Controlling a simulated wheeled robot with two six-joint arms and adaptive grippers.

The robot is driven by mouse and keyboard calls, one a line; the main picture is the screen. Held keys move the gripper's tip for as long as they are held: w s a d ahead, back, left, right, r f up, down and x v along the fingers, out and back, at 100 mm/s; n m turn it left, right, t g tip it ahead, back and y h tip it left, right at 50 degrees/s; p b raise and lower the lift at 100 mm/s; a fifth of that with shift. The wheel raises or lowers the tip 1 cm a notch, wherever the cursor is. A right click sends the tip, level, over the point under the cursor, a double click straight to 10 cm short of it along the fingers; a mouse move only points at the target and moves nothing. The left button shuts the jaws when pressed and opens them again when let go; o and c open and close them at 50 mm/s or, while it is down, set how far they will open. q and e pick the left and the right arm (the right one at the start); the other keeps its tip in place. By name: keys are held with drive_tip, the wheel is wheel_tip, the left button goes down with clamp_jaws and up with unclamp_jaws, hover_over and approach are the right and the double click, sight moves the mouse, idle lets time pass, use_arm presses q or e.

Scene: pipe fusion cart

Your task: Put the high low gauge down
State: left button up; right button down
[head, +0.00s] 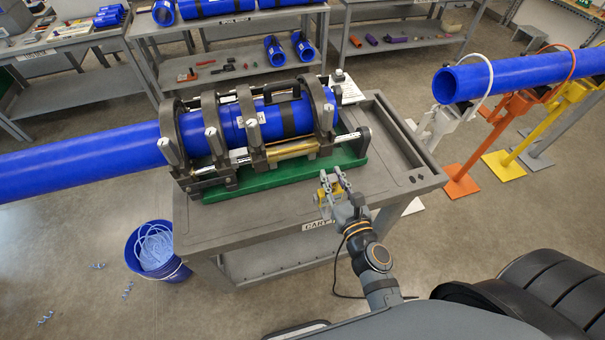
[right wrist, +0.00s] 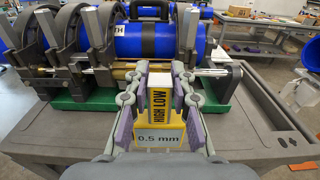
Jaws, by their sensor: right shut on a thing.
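The high low gauge is a yellow and white piece marked "HIGH LOW" and "0.5 mm" (right wrist: 159,108). In the right wrist view it sits between the two fingers of my right gripper (right wrist: 160,85), which is shut on it. In the head view my right gripper (head: 335,185) is over the front part of the grey cart (head: 250,222), near the "CART" label, and the yellow gauge (head: 325,188) shows at its fingers. I cannot tell whether the gauge touches the cart top. My left gripper is not in view.
A fusion machine on a green base (head: 245,185) holds a long blue pipe (head: 80,158) behind the gripper. The cart top is bare at front left and right. A blue bucket (head: 158,255) stands on the floor at left. Pipe stands (head: 460,175) are at right.

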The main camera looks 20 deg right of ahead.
drive_tip(key=shift+w+r, duration=0.1)
drive_tip(key=shift+r, duration=0.1)
drive_tip(key=shift+s+d, duration=0.15)
drive_tip(key=shift+s, duration=0.1)
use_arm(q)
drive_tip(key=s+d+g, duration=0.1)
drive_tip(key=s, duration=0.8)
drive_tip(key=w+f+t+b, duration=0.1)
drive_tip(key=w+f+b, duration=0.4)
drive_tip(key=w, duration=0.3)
use_arm(e)
drive_tip(key=w+a+f+b, duration=0.1)
drive_tip(key=w+f+b, duration=0.3)
drive_tip(key=w+f, duration=0.8)
drive_tip(key=shift+w+a+f, duration=0.15)
drive_tip(key=shift+a+f, duration=0.2)
drive_tip(key=shift+f, duration=0.1)
drive_tip(key=c, duration=1.1)
unclamp_jaws()
drive_tip(key=shift+c, duration=0.2)
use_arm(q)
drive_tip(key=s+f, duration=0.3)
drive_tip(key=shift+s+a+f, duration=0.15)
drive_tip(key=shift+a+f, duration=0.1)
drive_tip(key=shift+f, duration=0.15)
